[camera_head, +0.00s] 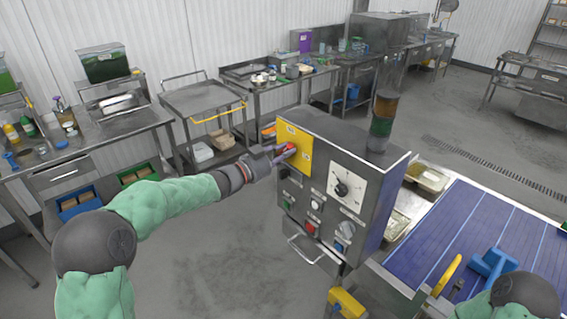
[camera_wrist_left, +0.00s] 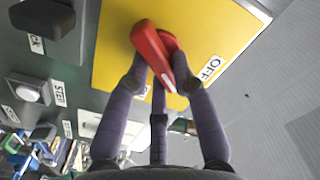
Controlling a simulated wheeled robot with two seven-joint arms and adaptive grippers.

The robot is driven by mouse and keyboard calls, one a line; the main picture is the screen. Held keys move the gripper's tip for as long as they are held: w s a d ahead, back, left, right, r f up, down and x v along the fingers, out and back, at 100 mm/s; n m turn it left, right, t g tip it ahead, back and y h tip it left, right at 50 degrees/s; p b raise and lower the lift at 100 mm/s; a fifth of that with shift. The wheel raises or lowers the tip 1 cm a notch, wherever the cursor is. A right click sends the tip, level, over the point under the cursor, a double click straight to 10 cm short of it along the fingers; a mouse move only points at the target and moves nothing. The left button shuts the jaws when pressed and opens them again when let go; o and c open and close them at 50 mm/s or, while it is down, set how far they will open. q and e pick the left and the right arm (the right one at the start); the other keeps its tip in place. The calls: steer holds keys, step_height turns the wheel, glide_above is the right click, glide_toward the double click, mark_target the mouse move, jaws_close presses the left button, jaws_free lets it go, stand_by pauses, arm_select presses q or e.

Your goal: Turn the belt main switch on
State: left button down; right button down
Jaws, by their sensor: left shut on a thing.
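The belt main switch is a red rotary handle (camera_head: 291,149) on a yellow plate (camera_head: 298,134) at the upper left of the grey control box (camera_head: 325,180). My left gripper (camera_head: 281,156) reaches it from the left and is shut on the handle. In the left wrist view the red handle (camera_wrist_left: 150,48) sits between the purple-grey fingers of the left gripper (camera_wrist_left: 160,79) and lies slanted in the picture. An OFF label (camera_wrist_left: 211,68) shows beside it on the yellow plate (camera_wrist_left: 110,45). The ON label cannot be made out. My right gripper is out of view.
The box face also carries a black dial (camera_head: 342,189), a red button (camera_head: 310,227) and other knobs below the yellow plate. A signal tower (camera_head: 383,115) stands on top. The blue conveyor belt (camera_head: 455,225) lies to the right. Floor left of the box is clear.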

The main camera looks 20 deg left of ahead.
arm_select(q)
steer(key=shift+f+m+b, duration=0.2)
steer(key=shift+m+b, duration=1.45)
steer(key=shift+m, duration=0.1)
steer(key=shift+f+m+b, duration=0.2)
steer(key=shift+m+b, duration=1.5)
steer(key=shift+f+m+b, duration=0.2)
steer(key=shift+m+b, duration=1.45)
steer(key=shift+m, duration=0.1)
steer(key=c, duration=1)
jaws_free()
steer(key=shift+c, duration=0.2)
steer(key=v, duration=1.2)
